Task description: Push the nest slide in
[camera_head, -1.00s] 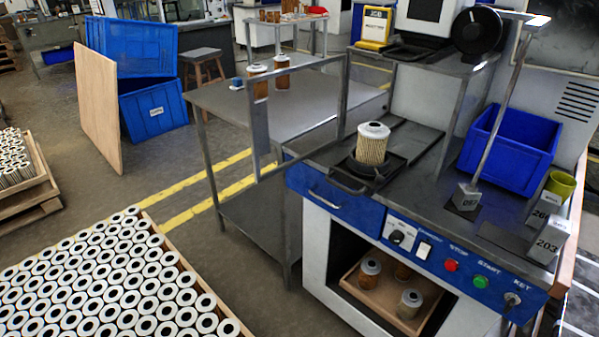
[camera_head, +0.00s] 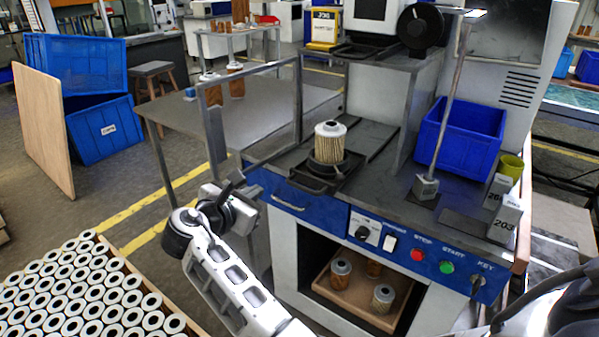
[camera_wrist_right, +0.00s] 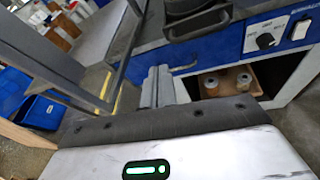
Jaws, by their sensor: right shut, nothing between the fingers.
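The nest slide (camera_head: 350,178) is a black tray on dark rails on top of the blue and white machine. Its front end sits at the machine's front edge. A pleated cartridge with a white top (camera_head: 330,142) stands upright in its nest. In the right wrist view the nest slide (camera_wrist_right: 197,22) is partly cut off by the top edge. My right gripper (camera_head: 235,188) is shut and empty. It is in front of the machine's left front corner, lower than the slide and apart from it. Its fingers (camera_wrist_right: 158,82) show in the right wrist view. My left gripper is out of view.
The blue front has a handle (camera_head: 290,205) and a control panel. A metal frame (camera_head: 212,140) stands by the left table. A blue bin (camera_head: 465,140) and a post on a block (camera_head: 427,187) are right of the rails. Cartridges fill a crate at lower left.

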